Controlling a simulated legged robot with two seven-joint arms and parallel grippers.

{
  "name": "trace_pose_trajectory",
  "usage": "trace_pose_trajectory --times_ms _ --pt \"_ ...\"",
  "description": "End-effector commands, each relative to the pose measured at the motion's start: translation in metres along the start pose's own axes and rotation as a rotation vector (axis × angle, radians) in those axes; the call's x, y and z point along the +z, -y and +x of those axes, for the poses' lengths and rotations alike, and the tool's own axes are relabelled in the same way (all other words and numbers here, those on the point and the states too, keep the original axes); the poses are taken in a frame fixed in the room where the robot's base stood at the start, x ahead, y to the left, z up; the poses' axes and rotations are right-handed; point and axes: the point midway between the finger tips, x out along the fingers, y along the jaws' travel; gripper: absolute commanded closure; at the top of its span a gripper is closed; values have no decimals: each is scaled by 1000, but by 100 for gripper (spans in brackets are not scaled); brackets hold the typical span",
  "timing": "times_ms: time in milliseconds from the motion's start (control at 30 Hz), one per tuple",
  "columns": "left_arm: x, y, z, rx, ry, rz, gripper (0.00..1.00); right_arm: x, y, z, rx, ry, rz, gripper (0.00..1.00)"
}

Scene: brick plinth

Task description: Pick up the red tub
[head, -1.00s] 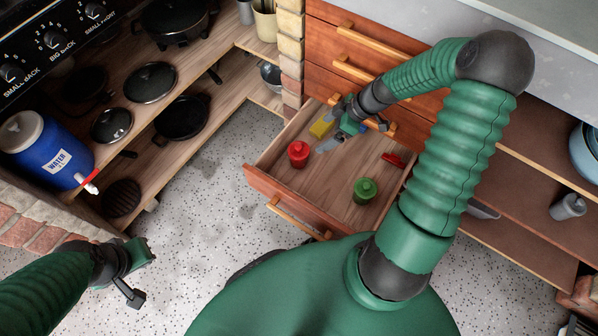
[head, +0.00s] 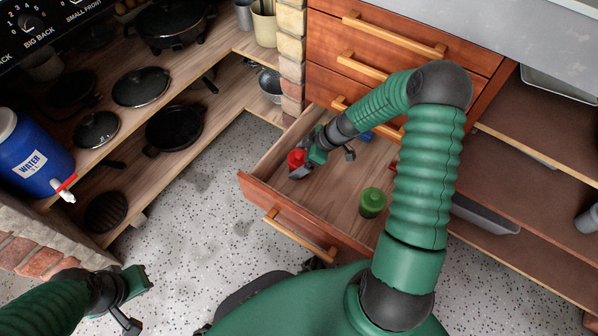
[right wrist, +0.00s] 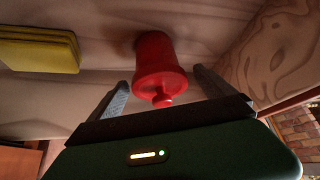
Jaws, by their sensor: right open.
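The red tub (head: 296,158) stands in the open wooden drawer, near its left side in the head view. My right gripper (head: 303,166) is at the tub, with its fingers open. In the right wrist view the red tub (right wrist: 157,66) shows between the two finger tips, one finger on each side of it. Whether the fingers touch it I cannot tell. My left gripper (head: 134,302) is low at the left of the head view, above the floor and away from the drawer; its jaw opening is not clear.
A green tub (head: 372,203) stands in the drawer (head: 335,205) to the right. The drawer's walls are close around my right gripper. Shelves with pans and a blue water container (head: 32,160) are at left.

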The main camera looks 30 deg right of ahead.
Motion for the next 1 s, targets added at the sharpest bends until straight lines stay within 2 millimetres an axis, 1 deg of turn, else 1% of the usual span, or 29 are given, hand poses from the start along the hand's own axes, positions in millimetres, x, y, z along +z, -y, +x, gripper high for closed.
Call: trace_pose_trajectory --times_ms 33,233,267,733,933,1000 --pt "1 0 4 0 -1 0 100 1 0 5 1 0 -1 7" --pt "0 0 2 0 -1 0 100 0 0 3 1 0 0 7" --pt "0 0 2 0 -1 0 100 0 0 3 1 0 0 9" --pt "0 0 2 0 -1 0 100 0 0 3 1 0 0 71" --pt "0 0 1 0 -1 0 100 -1 0 3 1 0 0 71" --pt "-1 0 -3 0 -1 0 100 -4 0 -2 1 0 0 71"
